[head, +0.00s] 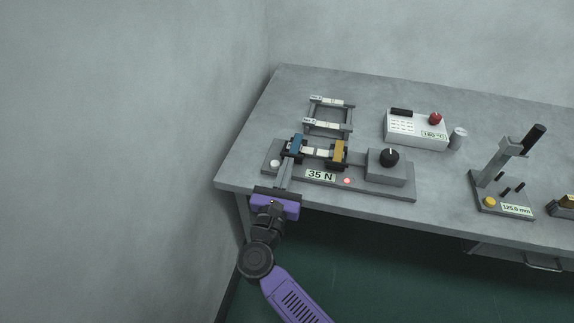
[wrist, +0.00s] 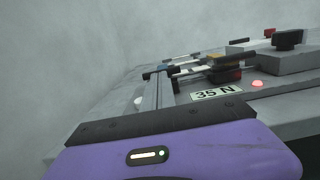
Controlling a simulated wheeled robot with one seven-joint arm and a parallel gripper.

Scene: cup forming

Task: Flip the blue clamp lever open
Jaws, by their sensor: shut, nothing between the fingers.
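The blue clamp (head: 296,145) is at the left end of the grey tester base labelled 35 N. In the wrist view the blue clamp (wrist: 160,71) is just past my fingertips and partly hidden; its lever's angle is too small to tell. My gripper (head: 289,162) reaches in from the table's front edge, its grey fingers shut together with nothing between them. The fingers (wrist: 159,82) point at the blue clamp, at or very near it; I cannot tell whether they touch. A yellow clamp (head: 340,151) faces the blue one, with a pale strip (head: 318,152) between them.
The tester base (head: 362,186) carries a black knob (head: 389,157) and a lit red lamp (head: 347,181). A rack with pale strips (head: 330,125) stands behind. A white box (head: 416,130) and a lever press (head: 503,165) stand right. The table's left end (head: 243,160) is clear.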

